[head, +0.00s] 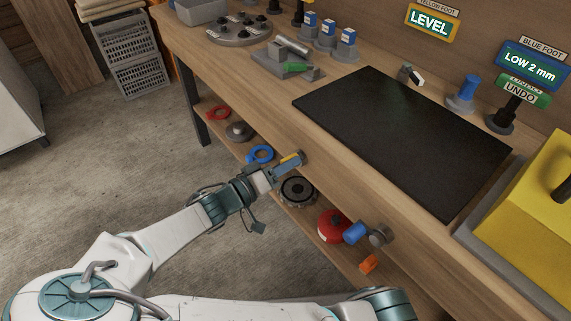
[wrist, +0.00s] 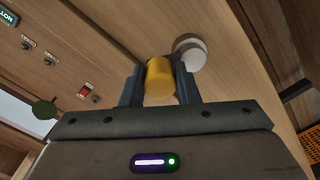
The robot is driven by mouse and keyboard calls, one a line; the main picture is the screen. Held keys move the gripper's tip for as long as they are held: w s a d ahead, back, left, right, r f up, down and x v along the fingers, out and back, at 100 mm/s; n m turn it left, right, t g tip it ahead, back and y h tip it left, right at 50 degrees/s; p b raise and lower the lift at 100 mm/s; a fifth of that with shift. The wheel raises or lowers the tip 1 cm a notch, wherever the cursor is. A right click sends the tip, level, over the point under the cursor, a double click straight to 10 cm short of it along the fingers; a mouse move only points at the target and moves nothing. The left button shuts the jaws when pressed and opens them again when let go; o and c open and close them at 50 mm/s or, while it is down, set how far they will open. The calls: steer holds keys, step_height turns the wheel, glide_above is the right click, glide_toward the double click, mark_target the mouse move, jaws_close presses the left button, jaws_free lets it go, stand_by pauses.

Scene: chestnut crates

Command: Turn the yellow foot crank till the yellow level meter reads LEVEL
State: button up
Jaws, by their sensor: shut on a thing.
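The yellow level meter (head: 429,22), under a label for the yellow foot, reads LEVEL. The yellow foot crank (head: 291,158) sits at the bench's front edge, mostly hidden by my gripper (head: 286,165) in the head view. In the wrist view, its yellow cylindrical handle (wrist: 160,78) is between my two fingers (wrist: 160,88), which are shut on it. A pale round hub (wrist: 190,53) is beside the handle, against the wooden front.
The blue foot meter (head: 541,63) reads LOW 2 mm. A blue crank (head: 355,233) juts from the bench front to the right. A black plate (head: 405,135) lies on the bench top. The lower shelf holds a red round item (head: 332,226) and several rings.

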steer(key=o, duration=1)
steer(key=shift+c, duration=0.2)
steer(key=p+v, duration=0.1)
steer(key=v, duration=1.3)
steer(key=shift+d, duration=0.1)
